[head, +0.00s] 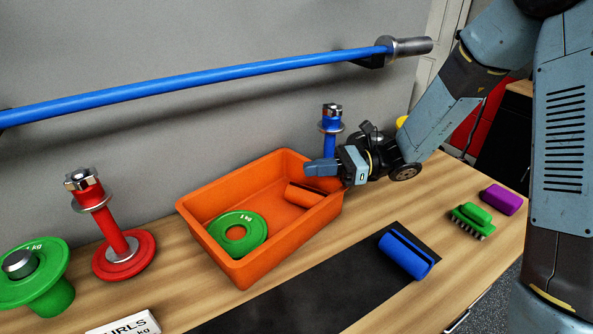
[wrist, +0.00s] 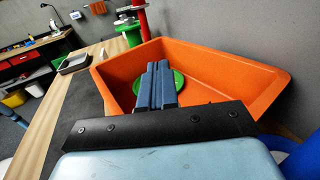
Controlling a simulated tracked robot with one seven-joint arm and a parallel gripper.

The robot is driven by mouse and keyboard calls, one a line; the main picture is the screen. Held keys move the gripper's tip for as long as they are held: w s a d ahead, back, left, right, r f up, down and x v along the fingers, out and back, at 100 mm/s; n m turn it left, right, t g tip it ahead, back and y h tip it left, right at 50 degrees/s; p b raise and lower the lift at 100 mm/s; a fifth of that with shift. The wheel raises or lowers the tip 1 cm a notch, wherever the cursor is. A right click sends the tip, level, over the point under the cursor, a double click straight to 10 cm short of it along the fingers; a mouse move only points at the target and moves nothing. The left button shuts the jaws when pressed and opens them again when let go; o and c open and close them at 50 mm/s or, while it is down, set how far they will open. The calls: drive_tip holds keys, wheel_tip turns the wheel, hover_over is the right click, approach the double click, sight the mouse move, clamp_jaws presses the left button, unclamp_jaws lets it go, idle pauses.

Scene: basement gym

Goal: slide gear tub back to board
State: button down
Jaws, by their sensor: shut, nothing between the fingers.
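The orange gear tub (head: 275,262) stands on the wooden bench, a little askew, with its back side near the grey wall (head: 180,70). A green 1 kg plate (head: 238,232) and an orange grip-like piece (head: 303,194) lie inside it. My gripper (head: 318,168) is shut and empty, at the tub's right back corner, with its fingers pointing left over the rim. In the wrist view the closed fingers (wrist: 160,86) reach across the tub (wrist: 228,72) and partly hide the green plate. I cannot tell whether they touch the tub.
A dark mat (head: 315,295) lies in front of the tub, with a blue grip (head: 405,255) on it. A green brush (head: 470,220) and a purple piece (head: 501,199) lie right. A red post (head: 110,220) stands left and a blue post (head: 331,125) behind. A blue bar (head: 200,80) spans above.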

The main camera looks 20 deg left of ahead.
drive_tip(key=v, duration=1.2)
wheel_tip(320, 180, down, 10)
drive_tip(key=shift+s+a+f, duration=0.1)
drive_tip(key=shift+a, duration=0.05)
drive_tip(key=shift+s+a, duration=0.2)
drive_tip(key=shift+a, duration=0.2)
